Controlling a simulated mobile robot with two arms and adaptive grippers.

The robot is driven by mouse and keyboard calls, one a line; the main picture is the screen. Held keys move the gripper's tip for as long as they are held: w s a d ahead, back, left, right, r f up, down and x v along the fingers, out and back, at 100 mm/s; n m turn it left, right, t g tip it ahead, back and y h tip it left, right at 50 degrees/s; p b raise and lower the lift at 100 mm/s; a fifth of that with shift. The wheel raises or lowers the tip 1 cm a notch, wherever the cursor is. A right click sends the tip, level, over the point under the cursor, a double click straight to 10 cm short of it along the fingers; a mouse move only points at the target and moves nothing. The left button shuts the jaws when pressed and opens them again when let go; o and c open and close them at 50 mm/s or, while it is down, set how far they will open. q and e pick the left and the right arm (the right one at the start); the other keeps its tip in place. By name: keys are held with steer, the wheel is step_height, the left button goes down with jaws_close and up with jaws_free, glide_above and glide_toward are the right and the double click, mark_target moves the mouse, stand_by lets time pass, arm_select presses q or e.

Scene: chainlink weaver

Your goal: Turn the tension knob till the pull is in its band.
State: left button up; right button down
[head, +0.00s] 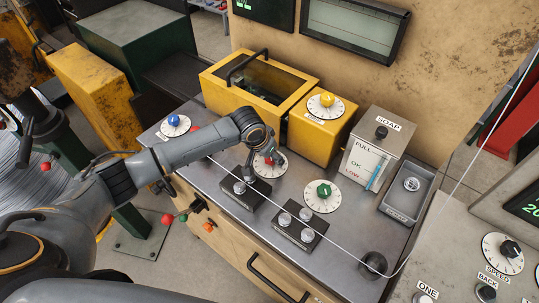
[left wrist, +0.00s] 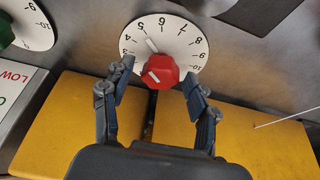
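A red knob (left wrist: 160,70) stands on a round white numbered dial (left wrist: 185,45) in the left wrist view. In the head view, that dial (head: 279,168) is partly covered by my gripper. No label naming tension is legible. My left gripper (left wrist: 160,78) is open, with one finger on each side of the red knob and a small gap showing beside each fingertip. It also shows over the dial in the head view (head: 258,158). White pointer marks show on the knob and dial. My right gripper is in neither view.
A green knob (head: 323,190), a yellow knob (head: 327,99) and a blue knob (head: 174,120) sit on other dials. Black blocks with silver caps (head: 299,226) stand in front. A soap gauge box (head: 377,150) is to the right. A white wire crosses the bench.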

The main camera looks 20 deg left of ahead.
arm_select(q)
steer(key=shift+r, duration=0.15)
steer(key=v, duration=1.1)
steer(key=shift+s+r, duration=0.2)
steer(key=shift+r, duration=0.1)
